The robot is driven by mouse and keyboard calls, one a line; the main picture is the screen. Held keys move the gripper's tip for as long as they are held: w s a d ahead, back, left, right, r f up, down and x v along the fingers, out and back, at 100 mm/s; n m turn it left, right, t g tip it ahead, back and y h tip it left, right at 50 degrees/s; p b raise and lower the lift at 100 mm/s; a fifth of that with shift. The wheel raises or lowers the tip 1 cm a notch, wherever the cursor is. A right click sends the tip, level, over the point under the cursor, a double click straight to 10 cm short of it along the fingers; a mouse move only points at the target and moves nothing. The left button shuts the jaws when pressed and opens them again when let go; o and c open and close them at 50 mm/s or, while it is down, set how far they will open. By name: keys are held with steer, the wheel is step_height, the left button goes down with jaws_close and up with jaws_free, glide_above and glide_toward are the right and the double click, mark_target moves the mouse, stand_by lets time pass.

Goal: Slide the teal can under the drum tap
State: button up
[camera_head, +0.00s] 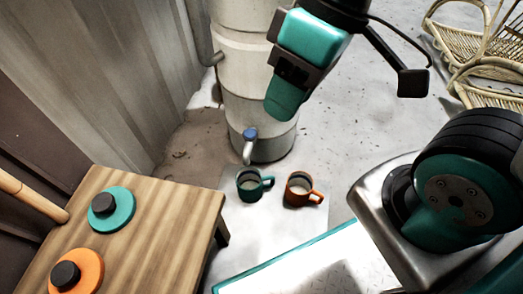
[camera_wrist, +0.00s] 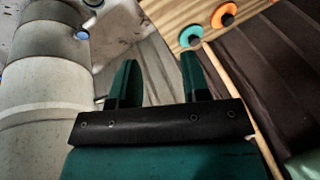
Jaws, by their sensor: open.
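The teal can (camera_head: 249,186), mug-like with a handle on its right, stands upright on the pale floor. It is just in front of the drum (camera_head: 238,85) and slightly right of its blue-handled tap (camera_head: 249,143). In the wrist view the tap (camera_wrist: 82,34) shows at upper left, and a can, probably the teal one, is cut by the top edge. My gripper (camera_head: 286,100) is raised in front of the drum, above and apart from the can. The wrist view shows its two fingers (camera_wrist: 158,72) spread with nothing between them.
An orange can (camera_head: 299,190) stands close right of the teal can. A wooden table (camera_head: 160,225) at left carries a teal disc (camera_head: 120,214) and an orange disc (camera_head: 90,264) with black knobs. A corrugated wall (camera_head: 95,80) stands at left. Rattan pieces (camera_head: 475,45) lie upper right.

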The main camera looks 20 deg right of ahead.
steer(key=o, duration=0.3)
steer(key=shift+a, duration=0.1)
steer(key=o, duration=0.3)
steer(key=w+a+f+m+b, duration=0.1)
steer(key=w+f+m, duration=0.3)
steer(key=w+f, duration=0.4)
steer(key=shift+w+h+b, duration=0.4)
steer(key=shift+w+b, duration=0.05)
steer(key=shift+w, duration=0.1)
steer(key=w+d+f+m+h+b, duration=0.1)
steer(key=w+f+m, duration=0.3)
steer(key=f, duration=0.6)
steer(key=w+d+f+m+h+b, duration=0.1)
steer(key=w+f+m+b, duration=0.1)
steer(key=w+f, duration=0.65)
steer(key=s+d+f+m, duration=0.1)
steer(key=d+f, duration=0.1)
steer(key=f, duration=0.7)
steer(key=s+d+f+m+h, duration=0.1)
steer(key=s+d+f+m, duration=0.1)
steer(key=f, duration=0.7)
steer(key=shift+d+f+h+b, duration=0.15)
steer(key=shift+f+h+b, duration=0.15)
steer(key=shift+b, duration=0.15)
step_height(320, 180, down, 17)
steer(key=b, duration=0.9)
steer(key=shift+f, duration=0.2)
